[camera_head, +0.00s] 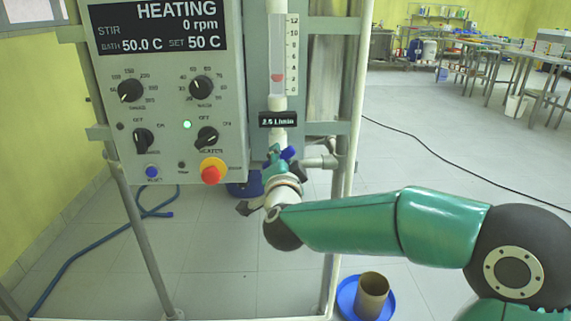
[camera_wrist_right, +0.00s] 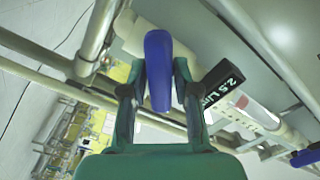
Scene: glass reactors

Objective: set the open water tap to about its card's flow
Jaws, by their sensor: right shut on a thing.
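The water tap's blue handle (camera_head: 286,153) is below the flow tube, partly hidden by my right gripper (camera_head: 279,170). In the right wrist view the blue handle (camera_wrist_right: 158,60) lies between the two fingers of the gripper, which is shut on it. The card (camera_head: 278,120) above the tap reads 2.5 L/min; part of it shows in the right wrist view (camera_wrist_right: 222,88). The clear flow tube (camera_head: 277,45) has a red float (camera_head: 277,77) in its lower half, beside a numbered scale (camera_head: 292,55). My left gripper is out of view.
A control box (camera_head: 165,100) with knobs and a red stop button (camera_head: 211,174) stands left of the tap. Frame posts (camera_head: 345,150) rise close to its right. A blue tray (camera_head: 349,296) with a brown cylinder (camera_head: 371,296) is on the floor below.

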